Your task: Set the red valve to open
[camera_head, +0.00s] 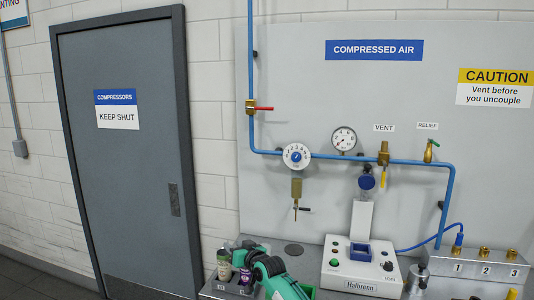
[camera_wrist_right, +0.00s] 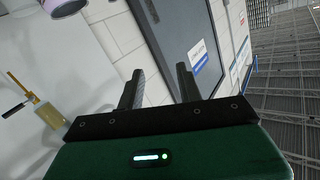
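The red valve (camera_head: 262,108) sits on the vertical blue pipe at the left of the grey panel. Its brass body is on the pipe, and its red handle points right, across the pipe. My right arm is green and black and shows at the bottom of the head view, well below the valve; its fingertips are not clear there. In the right wrist view my right gripper (camera_wrist_right: 160,70) has two dark fingers apart with nothing between them. The red valve is not seen in the wrist view. My left gripper is in neither view.
A blue-dial regulator (camera_head: 296,156), a gauge (camera_head: 343,139), a yellow-handled vent valve (camera_head: 383,160) and a green-handled relief valve (camera_head: 430,151) line the pipe. A white machine (camera_head: 360,275) stands on the bench. A grey door (camera_head: 125,150) is at left. Space before the red valve looks clear.

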